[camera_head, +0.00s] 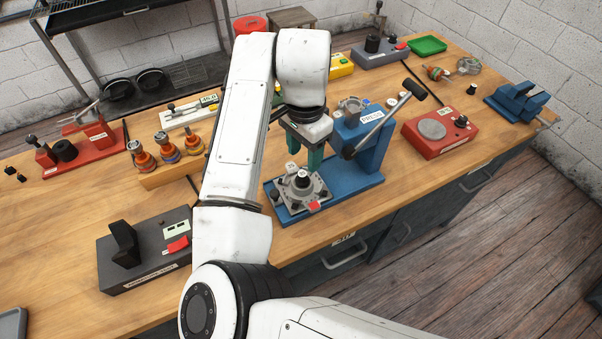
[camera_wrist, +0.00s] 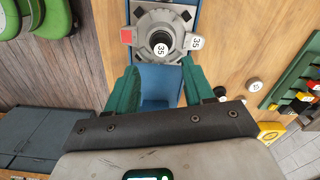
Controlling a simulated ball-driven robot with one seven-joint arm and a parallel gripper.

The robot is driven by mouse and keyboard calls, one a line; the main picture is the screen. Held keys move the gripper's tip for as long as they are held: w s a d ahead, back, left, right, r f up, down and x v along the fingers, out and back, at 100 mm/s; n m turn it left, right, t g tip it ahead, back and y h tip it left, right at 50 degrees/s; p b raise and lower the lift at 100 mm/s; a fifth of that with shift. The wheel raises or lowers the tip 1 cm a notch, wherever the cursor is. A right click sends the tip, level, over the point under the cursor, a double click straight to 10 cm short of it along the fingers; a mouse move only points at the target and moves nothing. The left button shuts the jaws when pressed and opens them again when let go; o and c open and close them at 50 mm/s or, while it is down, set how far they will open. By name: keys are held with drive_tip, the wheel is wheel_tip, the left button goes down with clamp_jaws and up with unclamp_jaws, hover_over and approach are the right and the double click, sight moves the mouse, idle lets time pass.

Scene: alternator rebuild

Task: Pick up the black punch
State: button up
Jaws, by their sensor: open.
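The black punch (camera_head: 302,180) stands upright in the grey round fixture at the front of the blue press base. In the wrist view the black punch (camera_wrist: 163,37) shows a white top marked 35, at the top centre. My gripper (camera_head: 304,156) has teal fingers pointing down and hangs just above and behind the punch, close to the press column. In the wrist view my gripper (camera_wrist: 161,78) is open with nothing between its fingers but the blue press base below. The punch lies beyond the fingertips in that view, apart from them.
The blue press (camera_head: 360,140) with its black-knobbed lever (camera_head: 412,90) stands right beside my gripper. A red unit with a round plate (camera_head: 432,129) and a blue vise (camera_head: 517,102) are to the right. A dark grey unit (camera_head: 145,250) stands at front left.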

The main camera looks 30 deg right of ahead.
sight(302, 173)
drive_tip(key=shift+a+f+p, duration=0.2)
drive_tip(key=shift+f+p, duration=0.65)
drive_tip(key=shift+f, duration=2.3)
drive_tip(key=shift+w, duration=0.1)
clamp_jaws()
